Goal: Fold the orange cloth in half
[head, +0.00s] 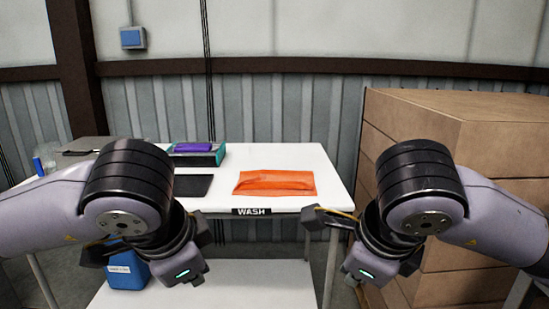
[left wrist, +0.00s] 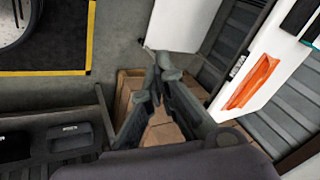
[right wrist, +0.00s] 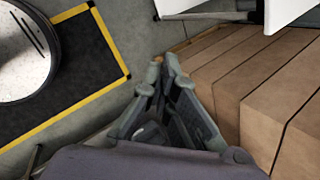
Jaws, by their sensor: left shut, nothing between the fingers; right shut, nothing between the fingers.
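The orange cloth (head: 275,183) lies on the right half of the white table (head: 310,163), near its front edge. It is a wide, low strip with a raised ridge or crease along it; I cannot tell how its layers lie. It also shows in the left wrist view (left wrist: 253,82). My left gripper (left wrist: 160,72) is shut and empty, in front of the table and away from the cloth. My right gripper (right wrist: 158,78) is shut and empty, in front of the table's right side, near the cartons. Neither touches the cloth.
A dark flat pad (head: 192,185) lies left of the cloth. Behind it is a teal-edged box (head: 215,155) with a purple item (head: 194,147) on top. A blue container (head: 128,270) stands on the lower shelf (head: 240,285). Large brown cartons (head: 455,125) rise at the right.

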